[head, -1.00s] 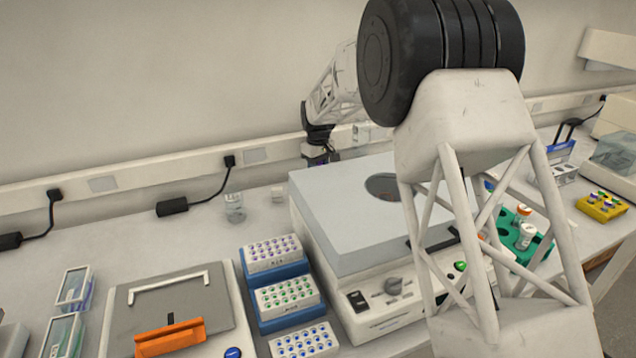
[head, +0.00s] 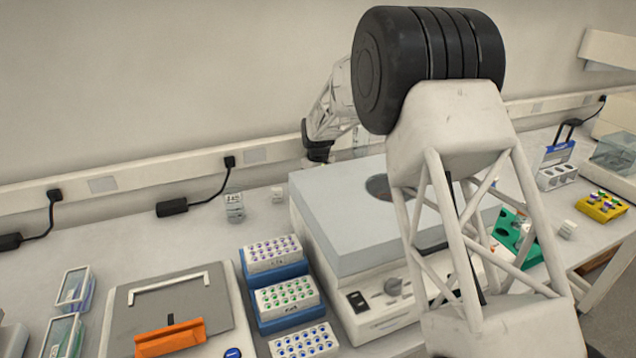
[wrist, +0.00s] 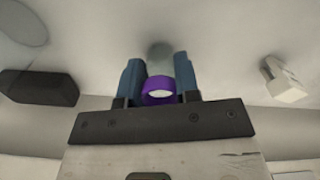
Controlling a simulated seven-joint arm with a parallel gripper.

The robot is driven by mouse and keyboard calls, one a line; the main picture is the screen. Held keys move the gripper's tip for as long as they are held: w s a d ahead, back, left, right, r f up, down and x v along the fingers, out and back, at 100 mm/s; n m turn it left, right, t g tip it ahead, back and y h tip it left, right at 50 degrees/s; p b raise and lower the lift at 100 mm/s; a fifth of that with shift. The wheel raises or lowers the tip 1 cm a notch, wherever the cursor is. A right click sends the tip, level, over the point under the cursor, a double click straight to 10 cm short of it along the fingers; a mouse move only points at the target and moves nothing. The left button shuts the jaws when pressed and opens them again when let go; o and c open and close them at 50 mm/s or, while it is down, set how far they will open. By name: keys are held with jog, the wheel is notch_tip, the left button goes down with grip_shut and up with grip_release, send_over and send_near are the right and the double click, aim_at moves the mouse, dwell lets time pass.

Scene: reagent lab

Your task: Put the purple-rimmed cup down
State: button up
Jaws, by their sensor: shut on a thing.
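The purple-rimmed cup (wrist: 158,90) is between the two blue fingers of my gripper (wrist: 160,82) in the wrist view. The fingers are shut on it, and its purple ring with a pale centre faces the camera. A pale round shape shows just beyond the ring; I cannot tell whether it is part of the cup. In the head view my wrist goes down behind the large grey-topped machine (head: 340,215), near the wall. My fingers and the cup are hidden there, so their height above the bench cannot be told.
A dark power adapter (wrist: 38,87) and a small white block (wrist: 285,80) lie either side in the wrist view. In the head view, a clear jar (head: 235,208) stands left of the machine. Blue racks (head: 262,325) stand in front. A green rack (head: 508,235) is partly hidden by my arm.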

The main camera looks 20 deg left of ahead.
jog(key=shift+f, duration=0.1)
jog(key=o, duration=0.9)
notch_tip(320, 180, up, 12)
dwell(0.6)
dwell(0.9)
